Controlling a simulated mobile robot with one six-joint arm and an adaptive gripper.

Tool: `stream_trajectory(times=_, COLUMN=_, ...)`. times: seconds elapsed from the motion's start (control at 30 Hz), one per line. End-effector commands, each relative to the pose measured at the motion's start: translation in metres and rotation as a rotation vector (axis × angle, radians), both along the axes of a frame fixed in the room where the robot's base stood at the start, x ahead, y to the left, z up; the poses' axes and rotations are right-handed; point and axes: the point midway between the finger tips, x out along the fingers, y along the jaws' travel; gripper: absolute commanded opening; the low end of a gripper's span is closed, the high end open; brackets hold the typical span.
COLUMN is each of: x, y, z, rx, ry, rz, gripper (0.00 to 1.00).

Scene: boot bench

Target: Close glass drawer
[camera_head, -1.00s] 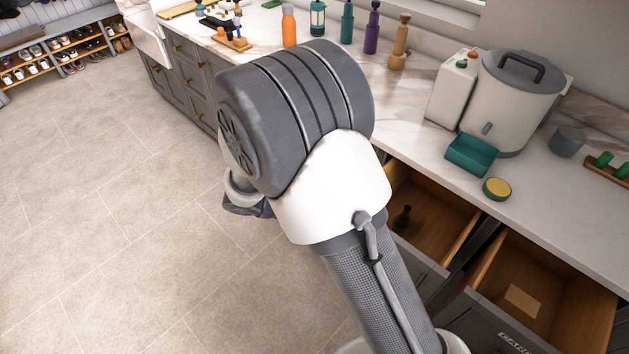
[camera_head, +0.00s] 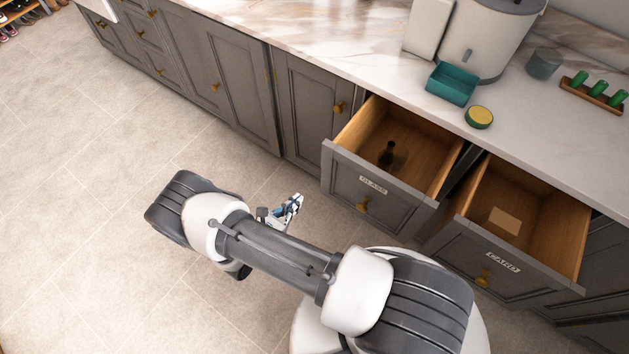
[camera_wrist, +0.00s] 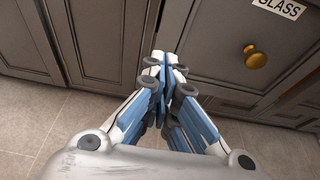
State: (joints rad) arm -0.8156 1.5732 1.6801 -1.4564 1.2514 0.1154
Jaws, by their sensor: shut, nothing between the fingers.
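The glass drawer (camera_head: 372,192) is pulled out from the counter, with a "GLASS" label and a round brass knob (camera_head: 362,206) on its grey front. A dark bottle (camera_head: 387,153) stands inside it. In the wrist view the labelled front (camera_wrist: 225,30) and its knob (camera_wrist: 255,57) are at the upper right. My gripper (camera_head: 294,203) is shut and empty, in front of and to the left of the drawer front. In the wrist view the closed fingers (camera_wrist: 168,68) point toward the cabinet, left of the knob and apart from it.
The card drawer (camera_head: 502,262) is also open, to the right, with a flat brown piece (camera_head: 505,221) inside. A teal bin (camera_head: 451,84), a yellow-topped round item (camera_head: 479,117) and a grey cup (camera_head: 543,63) stand on the counter (camera_head: 540,135). The floor (camera_head: 90,200) at left is clear.

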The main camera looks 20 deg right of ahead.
Motion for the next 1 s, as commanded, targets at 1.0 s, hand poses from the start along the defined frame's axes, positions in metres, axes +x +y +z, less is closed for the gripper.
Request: stream_trajectory(times=1.0, x=0.068, y=-0.088, z=-0.022, rx=0.000, ry=0.000, rz=-0.003, gripper=0.00)
